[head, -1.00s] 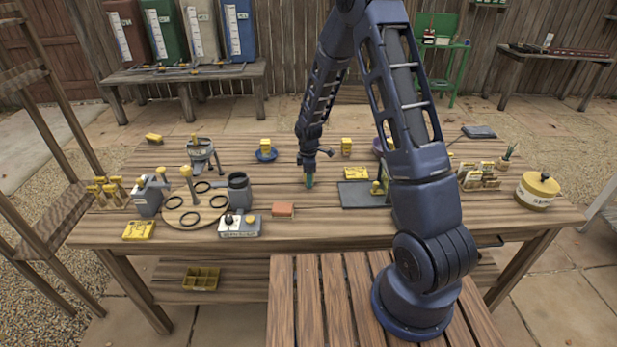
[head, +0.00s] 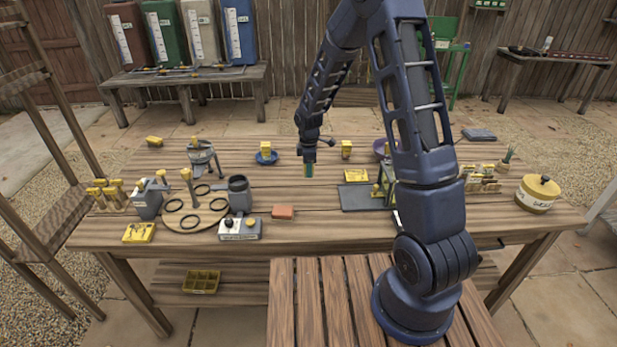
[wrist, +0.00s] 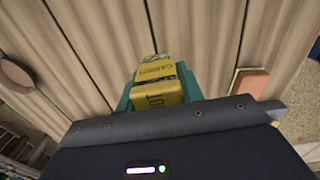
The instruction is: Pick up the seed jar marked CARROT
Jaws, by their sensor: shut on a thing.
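The seed jar (wrist: 158,88) is yellow, and its label reads CARROT in the wrist view. It sits between the two teal fingers of my gripper (wrist: 155,92), which is shut on it. In the head view my gripper (head: 309,171) is over the middle of the wooden table, pointing down. Much of the jar is hidden by the fingers and the gripper body.
Beside the gripper stand a yellow jar on a blue dish (head: 266,158) and another yellow jar (head: 346,148). A round board (head: 187,222) with dark rings is at the left, a dark tray (head: 358,197) at the right.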

